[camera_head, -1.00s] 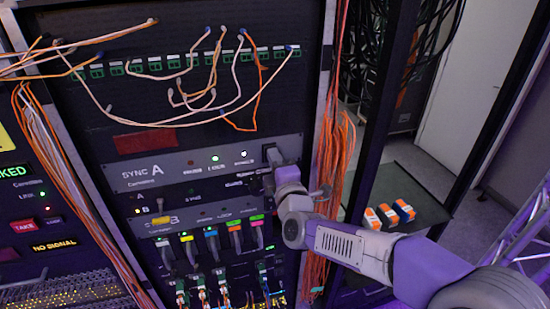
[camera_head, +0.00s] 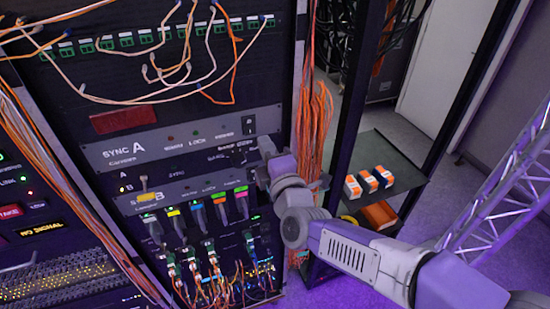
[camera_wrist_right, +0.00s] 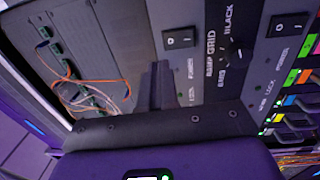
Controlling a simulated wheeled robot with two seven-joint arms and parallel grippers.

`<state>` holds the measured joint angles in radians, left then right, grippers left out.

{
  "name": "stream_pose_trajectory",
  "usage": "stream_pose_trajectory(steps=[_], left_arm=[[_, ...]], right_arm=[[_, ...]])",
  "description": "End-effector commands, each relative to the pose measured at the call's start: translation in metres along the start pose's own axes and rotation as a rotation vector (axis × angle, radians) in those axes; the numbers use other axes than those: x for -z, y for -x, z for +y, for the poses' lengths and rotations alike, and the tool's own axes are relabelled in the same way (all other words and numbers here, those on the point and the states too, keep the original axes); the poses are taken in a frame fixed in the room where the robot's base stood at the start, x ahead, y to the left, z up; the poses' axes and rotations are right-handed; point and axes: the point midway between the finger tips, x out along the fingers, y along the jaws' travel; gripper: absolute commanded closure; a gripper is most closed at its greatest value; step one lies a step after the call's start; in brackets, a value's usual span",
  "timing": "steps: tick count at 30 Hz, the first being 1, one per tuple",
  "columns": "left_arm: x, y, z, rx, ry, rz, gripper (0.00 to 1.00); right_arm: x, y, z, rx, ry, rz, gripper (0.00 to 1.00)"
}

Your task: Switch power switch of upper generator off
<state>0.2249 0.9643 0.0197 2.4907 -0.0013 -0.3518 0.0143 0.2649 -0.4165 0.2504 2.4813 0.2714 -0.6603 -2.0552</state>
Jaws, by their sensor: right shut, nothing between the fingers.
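The upper generator is the grey SYNC A panel (camera_head: 160,149) in the rack. Its black power switch (camera_head: 248,124) is at the panel's right end and shows clear of my gripper. It also shows in the right wrist view, as a black rocker (camera_wrist_right: 180,39) marked O and I; I cannot tell which side is pressed. SYNC A's lamps (camera_head: 196,134) look dark. My right gripper (camera_head: 264,147) is just below the switch in the picture. In the right wrist view its fingers (camera_wrist_right: 157,86) are together and empty, beside the switch. My left gripper is out of view.
The SYNC B panel (camera_head: 160,199) lies below, with its own switch (camera_wrist_right: 287,24) and coloured plugs. Orange cables (camera_head: 313,120) hang right of the rack. Orange-and-white boxes (camera_head: 369,182) sit on a shelf further right. Patch cables cross the top.

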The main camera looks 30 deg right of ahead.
Motion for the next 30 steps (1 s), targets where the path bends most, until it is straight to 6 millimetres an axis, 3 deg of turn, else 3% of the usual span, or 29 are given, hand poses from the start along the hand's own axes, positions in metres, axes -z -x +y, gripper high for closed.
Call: stream_pose_trajectory(steps=[6,12,30], left_arm=[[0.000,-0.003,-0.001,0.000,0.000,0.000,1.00],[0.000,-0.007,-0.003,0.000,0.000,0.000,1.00],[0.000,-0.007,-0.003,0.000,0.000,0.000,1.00]], right_arm=[[-0.001,0.030,0.006,-0.004,0.000,-0.002,1.00],[-0.001,0.044,0.009,-0.002,-0.001,-0.002,1.00],[0.000,0.047,0.010,0.000,-0.001,0.000,1.00]])
